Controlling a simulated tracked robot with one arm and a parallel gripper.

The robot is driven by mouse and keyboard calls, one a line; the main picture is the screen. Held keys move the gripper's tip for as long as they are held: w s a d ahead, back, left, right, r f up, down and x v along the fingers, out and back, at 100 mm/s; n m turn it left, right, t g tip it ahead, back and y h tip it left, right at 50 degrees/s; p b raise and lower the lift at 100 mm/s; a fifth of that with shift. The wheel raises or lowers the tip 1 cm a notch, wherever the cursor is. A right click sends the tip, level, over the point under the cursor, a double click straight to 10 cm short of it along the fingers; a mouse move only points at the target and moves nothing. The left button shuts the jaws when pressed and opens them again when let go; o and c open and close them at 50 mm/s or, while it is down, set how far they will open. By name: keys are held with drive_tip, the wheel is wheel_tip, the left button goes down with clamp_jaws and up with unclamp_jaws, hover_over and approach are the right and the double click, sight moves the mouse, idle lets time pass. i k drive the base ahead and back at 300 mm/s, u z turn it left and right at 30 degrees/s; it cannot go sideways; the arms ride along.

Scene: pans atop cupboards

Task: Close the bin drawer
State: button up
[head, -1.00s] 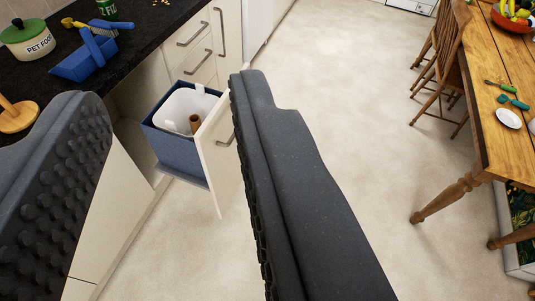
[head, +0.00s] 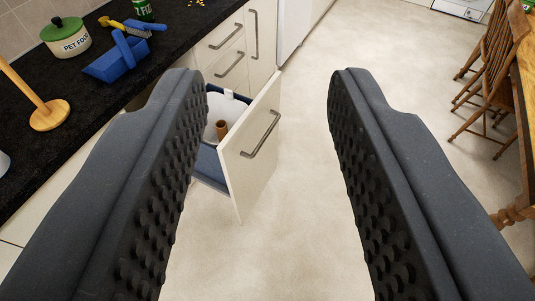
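The bin drawer (head: 243,172) stands pulled out from the cupboards under the counter at left of centre. Its cream front panel has a dark bar handle (head: 262,135). Behind the panel is a blue box with a white bin (head: 217,107) inside, holding a brown tube-like item (head: 221,128). My gripper (head: 268,82) is wide open and empty in the foreground. Its left finger overlaps the drawer's left side in the picture and hides part of the blue box. The right finger appears over bare floor. I see no clear contact with the drawer.
The dark counter (head: 60,165) runs along the left with a pet food pot (head: 66,36), a blue dustpan (head: 118,58) and a wooden holder (head: 46,112). Wooden chairs (head: 492,75) and a table edge are at right. The floor (head: 360,45) between is clear.

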sight(243, 163)
drive_tip(key=u, duration=0.05)
drive_tip(key=i, duration=0.8)
drive_tip(key=z, duration=1.15)
drive_tip(key=k, duration=1.9)
drive_tip(key=u, duration=0.7)
drive_tip(key=i, duration=0.95)
